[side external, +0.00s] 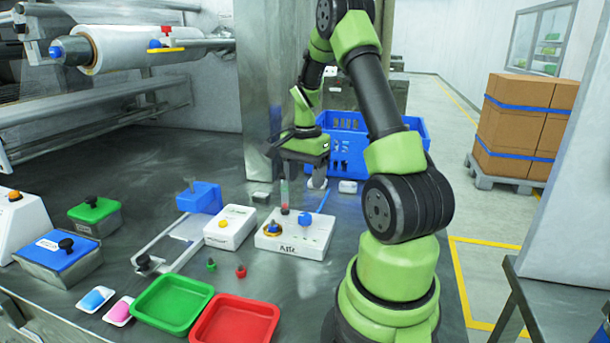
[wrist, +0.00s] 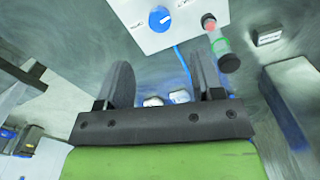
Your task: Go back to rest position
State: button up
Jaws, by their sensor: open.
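My gripper (side external: 302,165) is on the green arm, above the back part of the metal table and in front of the blue crate. In the wrist view its two dark fingers (wrist: 160,88) stand wide apart with nothing between them. The white dosing box (side external: 293,238) with a blue knob (side external: 306,219) stands in front of the gripper; its edge and knob also show at the top of the wrist view (wrist: 160,18). A clear tube with a red and green part (side external: 284,195) stands upright by the box, apart from the fingers.
A blue crate (side external: 346,158) stands behind the gripper. Small white pieces (side external: 348,187) lie near it. A green tray (side external: 172,304) and a red tray (side external: 236,321) are at the front. A white box (side external: 230,226), a blue block (side external: 199,197) and lidded bins (side external: 58,257) stand to the left.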

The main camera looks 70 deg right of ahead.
jog(key=w+a+r+n+t, duration=0.35)
jog(key=a+r+n, duration=0.45)
jog(key=a+r, duration=0.65)
jog(key=s+a+r+n+t+y, duration=0.1)
jog(key=s+a+n+t, duration=0.1)
jog(key=s+a+n, duration=0.2)
jog(key=s+a+r+n+t+y, duration=0.1)
jog(key=s+a+n, duration=0.3)
jog(key=a, duration=0.5)
jog(key=shift+s+a+n+t, duration=0.3)
jog(key=shift+a+n+t, duration=0.1)
jog(key=shift+n, duration=0.1)
